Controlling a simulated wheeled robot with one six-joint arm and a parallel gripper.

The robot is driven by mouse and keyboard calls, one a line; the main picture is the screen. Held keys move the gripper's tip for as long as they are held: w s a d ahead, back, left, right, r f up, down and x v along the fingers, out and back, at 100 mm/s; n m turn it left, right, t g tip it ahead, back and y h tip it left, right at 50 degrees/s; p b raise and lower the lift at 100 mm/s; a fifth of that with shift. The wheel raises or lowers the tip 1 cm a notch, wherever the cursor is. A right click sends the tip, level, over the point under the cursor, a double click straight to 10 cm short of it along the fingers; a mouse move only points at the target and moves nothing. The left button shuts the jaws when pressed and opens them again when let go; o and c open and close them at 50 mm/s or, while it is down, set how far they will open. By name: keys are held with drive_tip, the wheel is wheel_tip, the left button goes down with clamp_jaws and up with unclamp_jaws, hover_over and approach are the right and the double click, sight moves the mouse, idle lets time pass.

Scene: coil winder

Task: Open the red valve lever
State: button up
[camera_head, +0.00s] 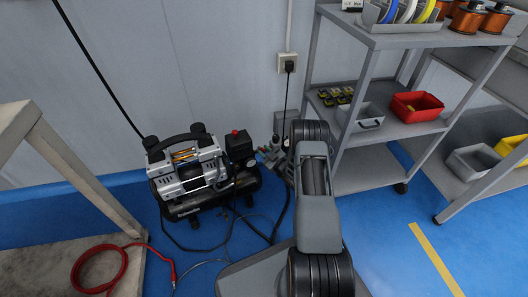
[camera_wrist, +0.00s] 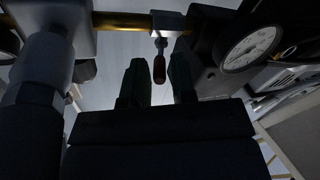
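In the wrist view a small red valve lever (camera_wrist: 159,69) hangs from a grey valve body (camera_wrist: 167,22) on a brass pipe (camera_wrist: 118,21). My gripper (camera_wrist: 158,75) is open, with one dark finger on each side of the lever as seen in this view. No contact shows, and I cannot tell how deep the lever sits between the fingers. In the head view the air compressor (camera_head: 188,168) stands on the blue floor. Its fittings (camera_head: 268,154) show at its right, partly hidden by my arm. The red lever and my gripper cannot be made out there.
A round gauge (camera_wrist: 250,48) sits close to the right of the fingers. A grey shelf rack (camera_head: 398,131) with a red bin (camera_head: 417,107) stands at right, a bench (camera_head: 60,155) at left, a wall behind.

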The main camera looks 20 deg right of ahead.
drive_tip(key=p+v, duration=0.4)
drive_tip(key=v, duration=0.9)
drive_tip(key=shift+s, duration=0.2)
